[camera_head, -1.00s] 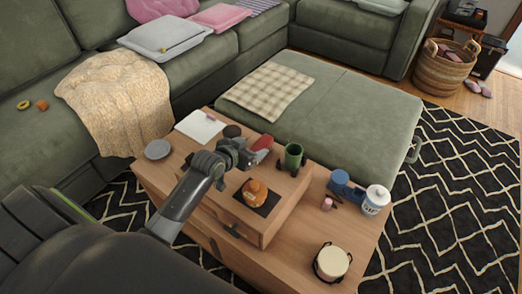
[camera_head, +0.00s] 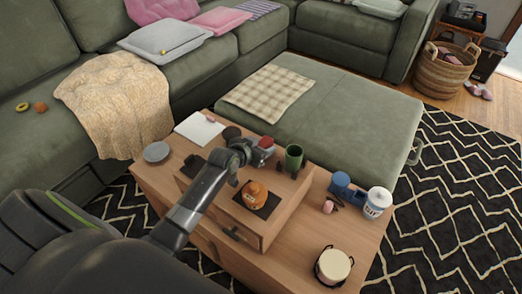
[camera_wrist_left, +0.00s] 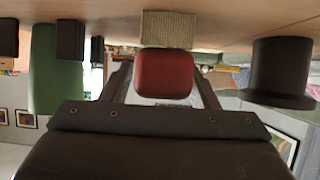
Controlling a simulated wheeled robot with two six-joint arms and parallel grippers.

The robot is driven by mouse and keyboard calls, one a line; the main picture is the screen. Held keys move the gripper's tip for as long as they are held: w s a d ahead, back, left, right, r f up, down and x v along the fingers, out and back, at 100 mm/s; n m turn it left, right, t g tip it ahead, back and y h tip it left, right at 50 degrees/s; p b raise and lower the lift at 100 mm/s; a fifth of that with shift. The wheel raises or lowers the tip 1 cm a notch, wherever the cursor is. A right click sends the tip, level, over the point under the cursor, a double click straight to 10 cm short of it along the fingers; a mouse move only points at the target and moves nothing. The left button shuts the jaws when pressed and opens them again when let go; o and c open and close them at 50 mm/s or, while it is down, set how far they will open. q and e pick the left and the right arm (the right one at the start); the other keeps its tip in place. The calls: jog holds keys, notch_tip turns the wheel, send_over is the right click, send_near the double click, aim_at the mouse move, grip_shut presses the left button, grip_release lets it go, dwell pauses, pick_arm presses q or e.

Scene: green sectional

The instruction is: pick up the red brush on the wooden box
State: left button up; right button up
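The red brush (camera_head: 266,142) is at the far side of the wooden box (camera_head: 285,215), partly hidden by my left gripper (camera_head: 259,153). In the left wrist view, the red body of the brush (camera_wrist_left: 164,74) is in the middle, with its pale bristles (camera_wrist_left: 167,30) against the wooden surface at the top of the picture. My left gripper's two fingers (camera_wrist_left: 161,82) stand on either side of the red body, with a narrow gap showing at each side. It looks open around the brush. My right gripper is in neither view.
A green cup (camera_head: 294,158) stands close right of the gripper. An orange object (camera_head: 254,196) sits on a dark mat on the box. Several items, including a white jar (camera_head: 376,203) and a cream drum-like pot (camera_head: 333,265), stand on the table's right part.

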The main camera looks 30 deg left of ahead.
pick_arm(q)
jog(key=c, duration=0.9)
